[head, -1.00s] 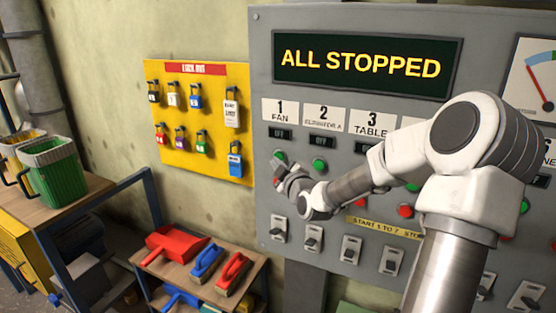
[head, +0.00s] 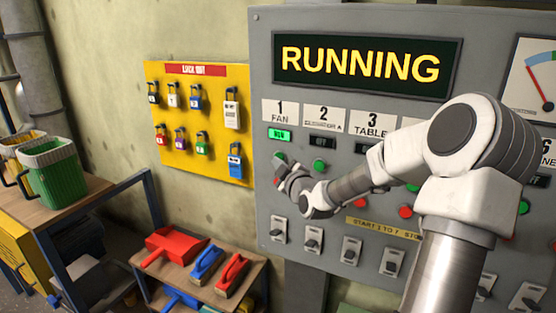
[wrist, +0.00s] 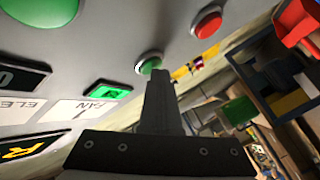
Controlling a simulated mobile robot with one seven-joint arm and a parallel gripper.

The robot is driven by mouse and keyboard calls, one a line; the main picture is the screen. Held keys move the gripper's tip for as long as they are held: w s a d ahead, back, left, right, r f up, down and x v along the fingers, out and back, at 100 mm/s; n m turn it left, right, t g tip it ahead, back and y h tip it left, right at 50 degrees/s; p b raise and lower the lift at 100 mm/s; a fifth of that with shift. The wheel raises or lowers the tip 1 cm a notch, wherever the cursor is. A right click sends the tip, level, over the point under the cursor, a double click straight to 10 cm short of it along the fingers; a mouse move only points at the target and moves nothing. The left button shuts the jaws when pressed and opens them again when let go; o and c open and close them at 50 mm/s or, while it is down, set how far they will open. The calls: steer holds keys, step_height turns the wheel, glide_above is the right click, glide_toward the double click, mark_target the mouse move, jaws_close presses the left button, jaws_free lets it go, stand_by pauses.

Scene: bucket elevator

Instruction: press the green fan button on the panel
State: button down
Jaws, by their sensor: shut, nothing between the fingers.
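The green fan button (head: 280,157) is on the grey panel (head: 263,60) below the "1 FAN" label (head: 280,112). My gripper (head: 282,166) is shut and empty, its tip at the button and partly covering it. In the wrist view, the shut fingers (wrist: 158,75) overlap the lower edge of the green button (wrist: 149,59); they look to be touching it. The fan's small indicator (head: 280,135) is lit green and also glows in the wrist view (wrist: 106,92). The panel display (head: 360,62) reads "RUNNING" in yellow.
More green buttons, such as the one under label 2 (head: 319,166), and red buttons (head: 405,211) sit nearby. A row of switches (head: 312,239) runs below. A yellow lockout board (head: 217,75) with padlocks hangs left. My arm hides the panel's middle.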

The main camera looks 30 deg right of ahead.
stand_by(0.6)
steer(key=shift+s+a+b, duration=0.4)
steer(key=shift+s+a, duration=0.1)
steer(key=shift+a, duration=0.1)
steer(key=shift+s+a+b, duration=0.3)
steer(key=shift+s+a, duration=0.5)
steer(key=shift+a, duration=0.2)
steer(key=shift+s+a+b, duration=0.25)
steer(key=shift+s+a, duration=0.5)
steer(key=shift+a, duration=0.25)
